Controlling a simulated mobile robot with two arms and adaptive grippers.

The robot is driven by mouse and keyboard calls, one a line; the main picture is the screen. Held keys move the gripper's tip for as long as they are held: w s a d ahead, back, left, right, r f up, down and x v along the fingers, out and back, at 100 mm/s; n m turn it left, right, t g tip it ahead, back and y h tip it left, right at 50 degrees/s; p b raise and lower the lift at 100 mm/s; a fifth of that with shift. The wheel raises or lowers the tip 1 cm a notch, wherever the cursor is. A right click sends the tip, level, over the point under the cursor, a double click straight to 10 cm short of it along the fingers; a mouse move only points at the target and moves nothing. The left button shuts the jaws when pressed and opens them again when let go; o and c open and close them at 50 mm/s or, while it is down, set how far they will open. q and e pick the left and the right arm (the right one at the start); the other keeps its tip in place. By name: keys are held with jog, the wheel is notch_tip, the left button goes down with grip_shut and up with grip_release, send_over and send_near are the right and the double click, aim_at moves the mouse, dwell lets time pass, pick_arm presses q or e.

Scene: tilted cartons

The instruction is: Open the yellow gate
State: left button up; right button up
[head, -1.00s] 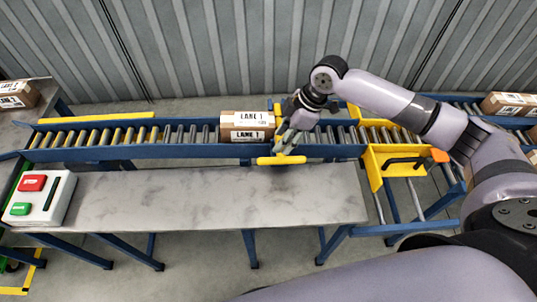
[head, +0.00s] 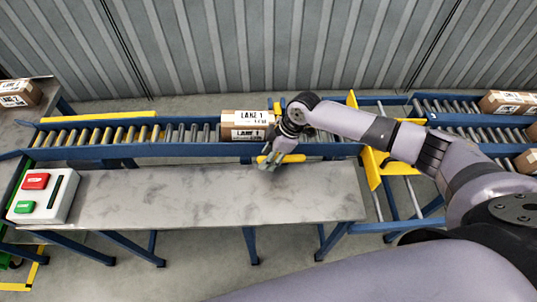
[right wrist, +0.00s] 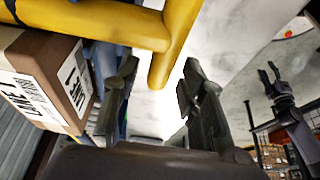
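A yellow gate bar (head: 278,104) stands on the conveyor just right of a brown LANE 1 carton (head: 247,125). Its yellow crossbar handle (head: 296,158) juts out at the conveyor's front edge. My right gripper (head: 267,165) is at that handle and hides part of it. In the right wrist view the handle (right wrist: 172,45) passes just beyond the spread fingers (right wrist: 155,92). The right gripper is open and empty; I cannot tell whether it touches the handle. My left gripper (right wrist: 268,70) shows at the right of the wrist view, its fingers apart, empty.
A grey table (head: 200,195) runs before the blue roller conveyor (head: 180,150). A box with red and green buttons (head: 43,195) sits at its left end. A yellow frame (head: 372,165) stands right of the table. More cartons (head: 507,103) lie at the far right.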

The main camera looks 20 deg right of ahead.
grip_shut()
dwell(0.6)
